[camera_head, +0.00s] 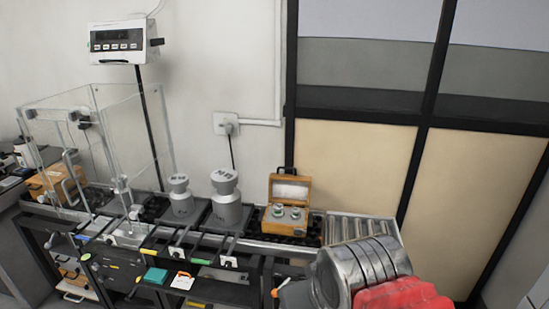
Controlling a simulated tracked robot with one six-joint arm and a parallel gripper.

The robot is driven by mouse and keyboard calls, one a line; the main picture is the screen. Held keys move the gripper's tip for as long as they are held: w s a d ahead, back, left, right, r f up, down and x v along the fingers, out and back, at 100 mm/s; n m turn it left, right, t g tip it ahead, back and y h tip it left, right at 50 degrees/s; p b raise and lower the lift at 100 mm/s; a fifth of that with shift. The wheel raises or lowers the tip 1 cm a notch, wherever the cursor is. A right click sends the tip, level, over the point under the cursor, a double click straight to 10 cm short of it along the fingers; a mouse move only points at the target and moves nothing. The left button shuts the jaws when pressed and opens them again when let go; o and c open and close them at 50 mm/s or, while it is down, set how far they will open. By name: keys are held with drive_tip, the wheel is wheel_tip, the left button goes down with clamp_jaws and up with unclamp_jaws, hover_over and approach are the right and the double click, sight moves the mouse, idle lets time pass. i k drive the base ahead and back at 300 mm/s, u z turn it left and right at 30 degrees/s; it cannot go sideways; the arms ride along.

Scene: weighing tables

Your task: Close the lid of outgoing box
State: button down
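A wooden box (268,219) stands on the right part of the weighing bench, which I take to be the outgoing box. Its lid (290,177) is open and stands upright at the back, with a pale inner panel and a dark handle on top. Two small metal weights (287,212) sit inside the box. My arm's metal and red links fill the lower right of the head view, in front of and to the right of the box. My gripper's fingertips cannot be made out, and nothing is seen touching the lid.
Two large grey weights (226,203) (181,197) stand left of the box. A clear glass enclosure (125,120) and a scale display (117,39) are further left. A roller conveyor (352,228) lies right of the box. A wall and dark-framed panels stand behind.

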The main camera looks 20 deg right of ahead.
sight(294, 190)
drive_tip(key=z, duration=0.05)
drive_tip(key=i, duration=1.2)
drive_tip(key=z, duration=0.45)
